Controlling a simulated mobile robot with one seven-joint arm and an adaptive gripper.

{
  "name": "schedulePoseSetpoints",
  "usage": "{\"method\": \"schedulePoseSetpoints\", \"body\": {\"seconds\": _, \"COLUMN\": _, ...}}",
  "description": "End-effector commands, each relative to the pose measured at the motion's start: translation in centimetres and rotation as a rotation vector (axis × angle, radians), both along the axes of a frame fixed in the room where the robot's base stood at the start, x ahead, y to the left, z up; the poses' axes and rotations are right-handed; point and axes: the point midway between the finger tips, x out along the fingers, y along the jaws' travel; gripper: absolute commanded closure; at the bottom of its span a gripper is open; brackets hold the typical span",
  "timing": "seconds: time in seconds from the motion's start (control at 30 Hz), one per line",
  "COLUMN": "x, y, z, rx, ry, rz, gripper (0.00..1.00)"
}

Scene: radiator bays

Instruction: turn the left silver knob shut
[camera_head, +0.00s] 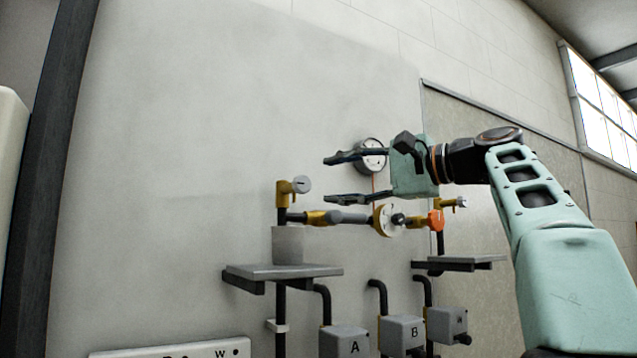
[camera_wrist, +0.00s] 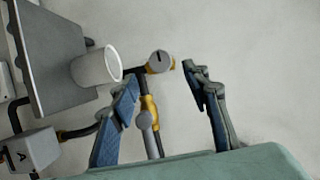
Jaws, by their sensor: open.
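The left silver knob (camera_head: 301,185) is a round disc on a brass valve (camera_head: 284,191) at the left end of the pipework. In the wrist view the knob (camera_wrist: 159,61) shows a dark slot on its face and appears between my fingertips, beyond them. My gripper (camera_head: 330,179) is open and empty, with its fingers pointing left, to the right of the knob in the head view. The gripper also shows in the wrist view (camera_wrist: 160,76). I see no contact with the knob. A second silver knob (camera_head: 460,202) is at the right end.
A grey cup (camera_head: 288,245) stands on a shelf (camera_head: 270,271) below the left valve. A pressure gauge (camera_head: 373,160), a yellow-rimmed dial (camera_head: 384,219) and an orange fitting (camera_head: 436,220) lie right of the knob. Lettered grey boxes (camera_head: 344,342) sit below. The wall at left is clear.

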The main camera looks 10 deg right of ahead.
Motion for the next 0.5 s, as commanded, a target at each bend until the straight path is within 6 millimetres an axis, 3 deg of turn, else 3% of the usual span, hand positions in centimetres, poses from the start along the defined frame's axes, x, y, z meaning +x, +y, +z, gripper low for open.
{"method": "schedulePoseSetpoints", "body": {"seconds": 0.2, "x": -1.8, "y": -1.5, "z": 0.0, "rx": 0.0, "ry": 0.0, "rz": 0.0, "gripper": 0.57}}
{"method": "schedulePoseSetpoints", "body": {"seconds": 0.5, "x": -2.1, "y": -1.8, "z": 0.0, "rx": 0.0, "ry": 0.0, "rz": 0.001, "gripper": 0.57}}
